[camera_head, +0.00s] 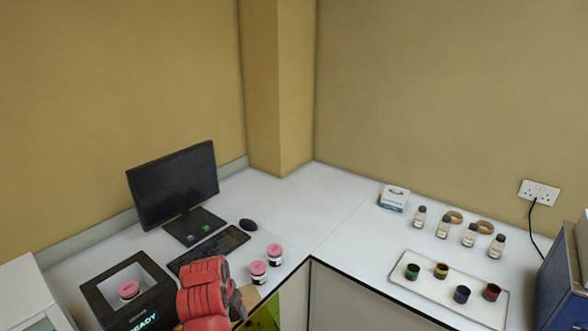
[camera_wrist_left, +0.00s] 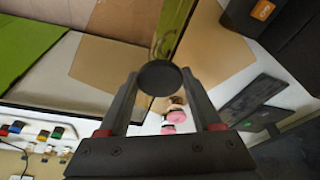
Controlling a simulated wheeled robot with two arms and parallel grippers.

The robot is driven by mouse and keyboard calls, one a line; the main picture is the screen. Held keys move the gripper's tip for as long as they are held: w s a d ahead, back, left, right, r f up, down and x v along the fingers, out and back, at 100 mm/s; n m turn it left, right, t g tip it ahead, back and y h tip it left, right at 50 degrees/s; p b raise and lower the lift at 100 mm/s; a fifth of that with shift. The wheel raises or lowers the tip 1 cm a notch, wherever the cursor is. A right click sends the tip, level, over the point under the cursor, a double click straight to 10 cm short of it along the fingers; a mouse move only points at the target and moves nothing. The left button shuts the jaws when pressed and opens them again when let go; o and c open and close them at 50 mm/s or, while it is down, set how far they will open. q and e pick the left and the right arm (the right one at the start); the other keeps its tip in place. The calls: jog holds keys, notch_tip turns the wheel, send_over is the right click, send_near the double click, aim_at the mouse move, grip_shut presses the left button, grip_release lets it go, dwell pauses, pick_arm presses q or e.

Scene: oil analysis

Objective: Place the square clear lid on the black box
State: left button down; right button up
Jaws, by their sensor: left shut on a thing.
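The black box (camera_head: 93,299) stands at the lower left of the head view, open at the top. A pink-capped jar (camera_head: 129,290) is inside it, and READY shows on its front. My left gripper is at the end of the red arm to the right of the box; its fingertips are hidden there. In the left wrist view, my left gripper (camera_wrist_left: 160,88) is shut on a dark round knob (camera_wrist_left: 160,76), apparently that of the square clear lid. The clear pane is hard to make out. A dark body at that view's upper right seems to be the box. My right gripper is not in view.
A monitor (camera_head: 174,182), keyboard (camera_head: 212,249) and mouse (camera_head: 248,225) lie behind the box. Two pink-capped jars (camera_head: 258,272) stand right of my arm. A tray (camera_head: 440,302) with several small dark cups is at the right, near several bottles. The counter's corner is clear.

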aim_at(238, 328)
pick_arm(q)
jog(key=shift+n, duration=0.6)
jog(key=s, duration=0.1)
jog(key=s+r, duration=0.1)
jog(key=s, duration=0.1)
jog(key=s+d, duration=0.1)
jog(key=shift+s+d+r, duration=0.1)
jog(key=shift+s+r, duration=0.05)
jog(key=shift+r, duration=0.05)
jog(key=s+a+f+n, duration=0.2)
jog(key=s, duration=0.7)
notch_tip(238, 328, down, 12)
jog(key=b, duration=1.1)
jog(key=shift+w+d+y+b, duration=0.2)
jog(key=shift+w+y+b, duration=0.05)
jog(key=shift+y+b, duration=0.15)
jog(key=shift+r, duration=0.15)
